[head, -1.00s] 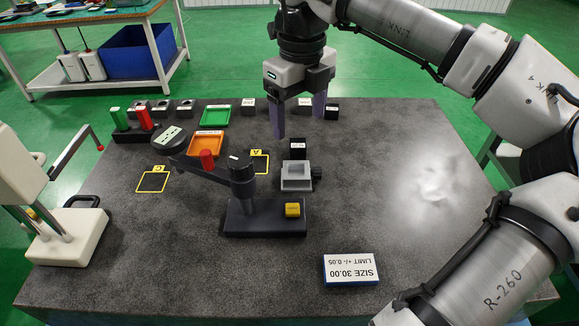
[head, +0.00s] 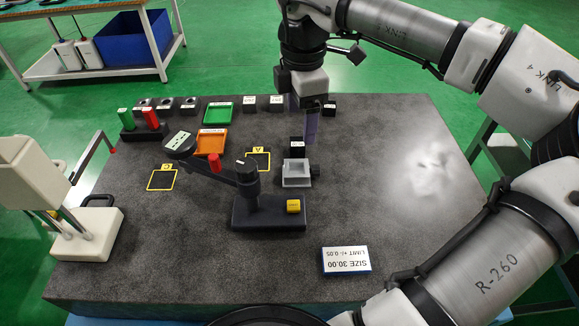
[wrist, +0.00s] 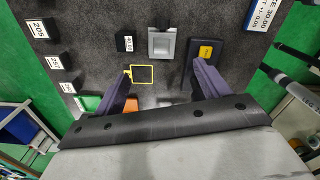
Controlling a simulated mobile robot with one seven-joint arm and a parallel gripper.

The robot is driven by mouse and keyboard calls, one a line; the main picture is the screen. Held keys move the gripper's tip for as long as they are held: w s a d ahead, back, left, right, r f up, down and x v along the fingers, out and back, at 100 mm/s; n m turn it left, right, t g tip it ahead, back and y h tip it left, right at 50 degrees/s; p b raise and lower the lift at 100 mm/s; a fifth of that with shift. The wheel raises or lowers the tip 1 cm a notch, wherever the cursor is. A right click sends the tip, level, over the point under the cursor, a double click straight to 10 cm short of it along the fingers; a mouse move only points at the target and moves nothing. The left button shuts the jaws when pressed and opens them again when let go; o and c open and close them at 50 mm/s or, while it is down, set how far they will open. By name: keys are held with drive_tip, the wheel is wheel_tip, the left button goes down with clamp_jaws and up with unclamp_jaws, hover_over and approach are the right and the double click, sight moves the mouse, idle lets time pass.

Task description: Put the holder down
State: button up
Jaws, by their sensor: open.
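My gripper (head: 304,126) is open and hangs over the back right part of the dark table. In the wrist view its two fingers (wrist: 163,72) are spread with nothing held between them. A black block with a white label (head: 298,146) stands on the table just behind the grey vise (head: 296,174); the block also shows in the wrist view (wrist: 124,43), apart from the fingers. Similar black labelled blocks (head: 249,102) stand along the back edge. I cannot tell which of these is the holder.
A dark stand (head: 268,213) with a jointed arm and a yellow block (head: 293,206) is in the middle. Green (head: 218,113) and orange (head: 211,143) trays, yellow-outlined squares (head: 162,180) and a size sign (head: 346,261) lie around it. The table's right side is clear.

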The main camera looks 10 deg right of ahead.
drive_tip(key=m, duration=0.3)
drive_tip(key=b, duration=0.4)
hover_over(298, 172)
drive_tip(key=f, duration=0.8)
drive_tip(key=shift+w+d+f, duration=0.1)
drive_tip(key=shift+d+f, duration=0.1)
drive_tip(key=shift+f, duration=0.05)
drive_tip(key=shift+a+f+b, duration=0.15)
drive_tip(key=shift+f+b, duration=0.35)
drive_tip(key=shift+f, duration=2.2)
drive_tip(key=shift+c, duration=0.4)
